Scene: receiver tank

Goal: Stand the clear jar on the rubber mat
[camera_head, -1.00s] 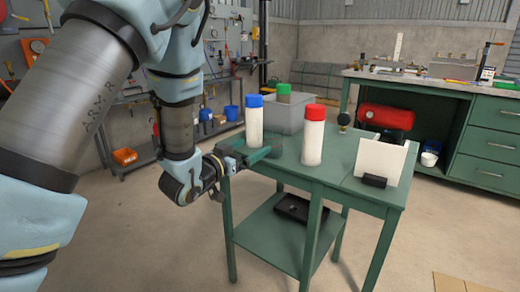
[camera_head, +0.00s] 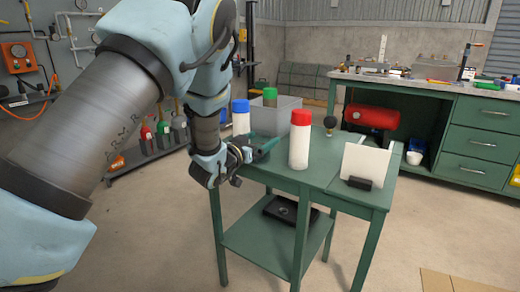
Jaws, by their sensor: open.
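I cannot pick out the clear jar with certainty. A faint see-through shape seems to stand by my gripper's fingers, its outline blending with the green bench. My gripper (camera_head: 264,148) is open at the left edge of the small green bench (camera_head: 322,176), low over its top. A white bottle with a blue cap (camera_head: 240,122) stands just behind it. A white bottle with a red cap (camera_head: 299,142) stands upright to its right. A flat black thing (camera_head: 290,212) lies on the lower shelf; I cannot tell whether it is the rubber mat.
A grey bin (camera_head: 287,117) and a green-capped container (camera_head: 270,96) are at the bench's back. A white panel in a black holder (camera_head: 364,164) stands at the right. A long workbench (camera_head: 478,150) with a red tank (camera_head: 372,116) is behind.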

